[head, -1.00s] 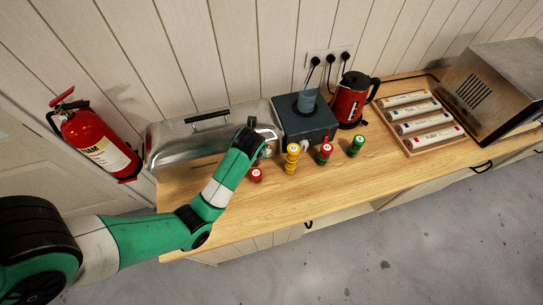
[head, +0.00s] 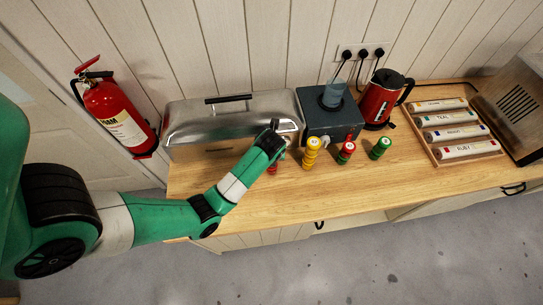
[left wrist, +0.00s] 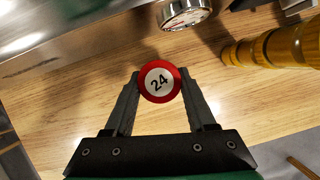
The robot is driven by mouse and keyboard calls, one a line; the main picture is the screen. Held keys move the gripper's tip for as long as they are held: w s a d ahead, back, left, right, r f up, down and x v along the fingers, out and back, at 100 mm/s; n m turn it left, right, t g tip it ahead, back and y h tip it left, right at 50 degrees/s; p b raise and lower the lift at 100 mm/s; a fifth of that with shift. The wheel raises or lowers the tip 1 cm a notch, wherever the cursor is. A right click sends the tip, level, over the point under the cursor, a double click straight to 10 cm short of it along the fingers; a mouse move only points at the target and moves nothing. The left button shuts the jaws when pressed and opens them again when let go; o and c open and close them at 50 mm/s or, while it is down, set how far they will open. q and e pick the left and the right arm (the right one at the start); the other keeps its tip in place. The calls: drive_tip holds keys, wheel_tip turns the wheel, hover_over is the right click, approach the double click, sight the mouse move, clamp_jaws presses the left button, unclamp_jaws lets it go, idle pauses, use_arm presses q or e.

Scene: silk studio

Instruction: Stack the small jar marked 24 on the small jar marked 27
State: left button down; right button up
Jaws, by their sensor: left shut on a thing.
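The small jar marked 24 (left wrist: 160,81) is red with a white label. In the left wrist view it sits between the fingers of my left gripper (left wrist: 160,90), which is shut on it. In the head view the red jar (head: 272,169) shows just below my left gripper (head: 277,156), low over or on the wooden counter; I cannot tell which. To its right stand a yellow stack (head: 311,150), a red-topped jar on green (head: 346,152) and a green jar (head: 380,148). Their numbers are too small to read, so I cannot tell which is 27. My right gripper is not in view.
A long metal box (head: 225,128) with a gauge (left wrist: 186,12) stands behind the jars. Beside it are a dark device (head: 332,122), a red kettle (head: 382,100) and a rack of labelled rolls (head: 455,155). The wooden counter (head: 350,190) is clear in front.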

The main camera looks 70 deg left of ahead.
use_arm(q)
drive_tip(key=shift+f+b, duration=0.6)
drive_tip(key=shift+c, duration=0.7)
unclamp_jaws()
drive_tip(key=shift+r, duration=0.1)
